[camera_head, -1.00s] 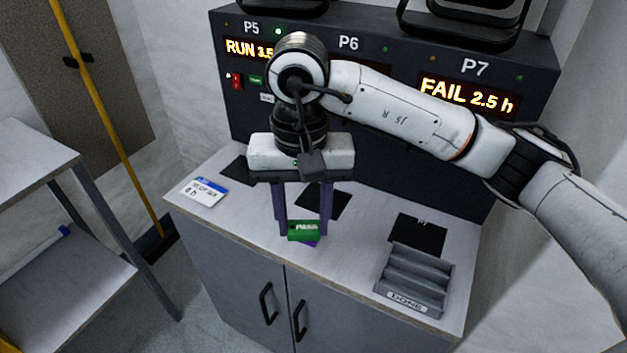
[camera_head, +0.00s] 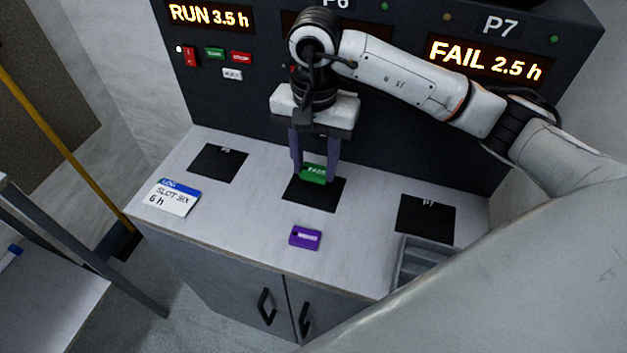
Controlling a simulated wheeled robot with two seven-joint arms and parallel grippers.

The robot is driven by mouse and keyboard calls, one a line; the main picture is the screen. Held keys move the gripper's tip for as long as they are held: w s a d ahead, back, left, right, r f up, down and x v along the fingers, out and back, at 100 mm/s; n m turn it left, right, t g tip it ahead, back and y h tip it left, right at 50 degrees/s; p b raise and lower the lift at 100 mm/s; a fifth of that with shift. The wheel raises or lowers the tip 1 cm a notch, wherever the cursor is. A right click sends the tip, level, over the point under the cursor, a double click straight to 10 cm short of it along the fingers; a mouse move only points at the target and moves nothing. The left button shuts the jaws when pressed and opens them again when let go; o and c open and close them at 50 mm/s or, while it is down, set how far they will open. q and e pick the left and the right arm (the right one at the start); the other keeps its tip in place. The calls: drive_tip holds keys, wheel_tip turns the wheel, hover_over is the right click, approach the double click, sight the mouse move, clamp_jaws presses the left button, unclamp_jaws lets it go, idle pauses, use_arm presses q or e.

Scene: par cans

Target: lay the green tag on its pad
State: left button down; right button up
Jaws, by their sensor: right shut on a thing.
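The green tag (camera_head: 313,173) is held between the fingers of my right gripper (camera_head: 315,160), which is shut on it. The tag is at the back part of the middle black pad (camera_head: 315,194); I cannot tell whether it touches the pad. Two other black pads lie on the counter, the left one (camera_head: 217,163) and the right one (camera_head: 426,218). Both look bare. My left gripper is not in view.
A purple tag (camera_head: 305,238) lies on the counter (camera_head: 250,230) in front of the middle pad. A white-and-blue log card (camera_head: 172,197) lies at the left. A grey tray (camera_head: 412,262) at the right is partly hidden by my arm. The dark panel (camera_head: 390,140) stands behind.

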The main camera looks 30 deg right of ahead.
sight(314, 171)
wheel_tip(314, 171, down, 4)
drive_tip(key=shift+f+b, duration=0.1)
drive_tip(key=shift+b, duration=0.85)
drive_tip(key=shift+f, duration=0.1)
drive_tip(key=o, duration=1.1)
drive_tip(key=shift+r, duration=0.2)
wheel_tip(314, 171, up, 8)
drive_tip(key=p, duration=0.4)
drive_tip(key=shift+f, duration=0.25)
